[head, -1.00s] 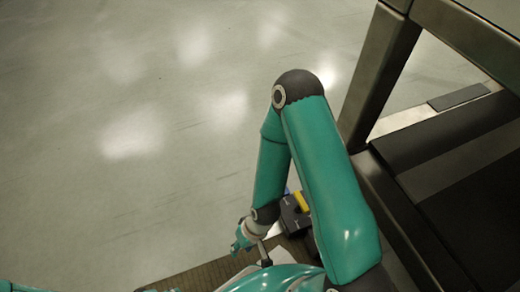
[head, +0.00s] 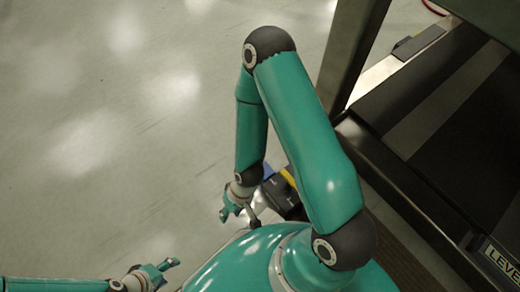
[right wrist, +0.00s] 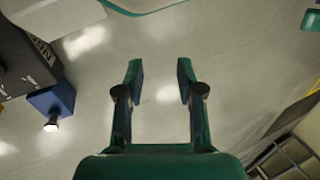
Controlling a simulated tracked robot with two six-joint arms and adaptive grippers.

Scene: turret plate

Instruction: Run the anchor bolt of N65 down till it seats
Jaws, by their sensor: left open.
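My right gripper (head: 232,210) hangs over the floor in the head view. In the right wrist view its two fingers (right wrist: 160,74) are spread apart with nothing between them. My left gripper (head: 160,272) is low in the head view, its fingers apart and empty. I cannot make out N65 or its anchor bolt by any readable label. A blue block (right wrist: 55,98) with a small bright-ended peg (right wrist: 51,125) shows left of the right gripper in the wrist view, clear of its fingers. I cannot tell whether that peg is a bolt.
A dark box (right wrist: 22,62) with unclear white lettering adjoins the blue block. In the head view, a dark unit with yellow (head: 289,177) is partly behind my right arm. A dark frame structure (head: 352,45) stands at right, with a "LEVE" sign (head: 503,264). The left floor is clear.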

